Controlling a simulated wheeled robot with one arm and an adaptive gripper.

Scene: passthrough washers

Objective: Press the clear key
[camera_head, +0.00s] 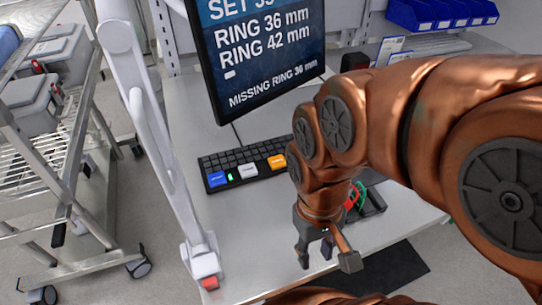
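A black keyboard (245,168) lies on the light table below the monitor. Along its front edge are a large blue key (217,179), a white key (248,171) and an orange key (277,162). A small green light shows between the blue and white keys. The key labels are too small to read, so I cannot tell which is the clear key. My gripper (327,259) is to the right of the keyboard and nearer the camera, pointing down. Its fingers are apart and I see nothing held between them. My arm covers the area right of the keyboard.
The monitor (262,50) reads "MISSING RING 36 mm". A dark tray (374,203) with red and green items is partly hidden behind my gripper. A white post with a red-tipped foot (209,283) stands left. Blue bins (440,14) are at the back. The table left of my gripper is clear.

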